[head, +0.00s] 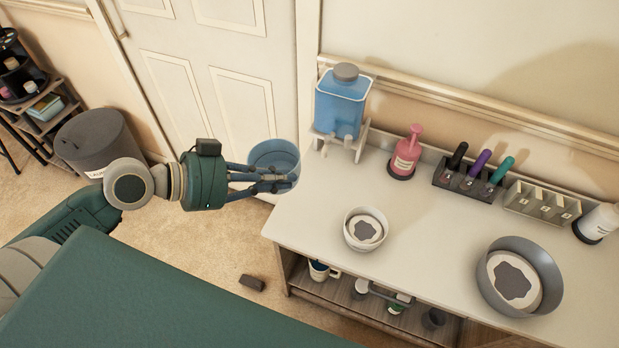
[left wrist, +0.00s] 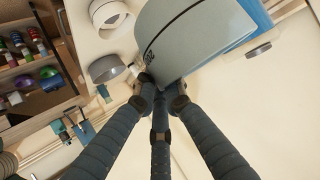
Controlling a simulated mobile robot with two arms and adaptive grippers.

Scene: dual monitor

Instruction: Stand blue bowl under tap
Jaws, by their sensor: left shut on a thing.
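The blue bowl (head: 273,155) is held in the air just left of the counter, before the white door. My left gripper (head: 275,183) is shut on its near side wall; the bowl looks roughly upright. In the left wrist view the bowl (left wrist: 190,40) is a large pale curved wall between the fingertips (left wrist: 162,98). A blue tank (head: 342,100) with a grey lid stands on a pale stand at the counter's back left corner. Its tap (head: 348,140) is small and hard to make out at the front. My right gripper is not in view.
The counter (head: 318,215) holds a small pale bowl (head: 364,231), a large grey bowl (head: 500,265), a pink pump bottle (head: 406,155) and a rack of bottles (head: 470,182). Bare counter lies before the tank. A grey bin (head: 95,145) stands at the left.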

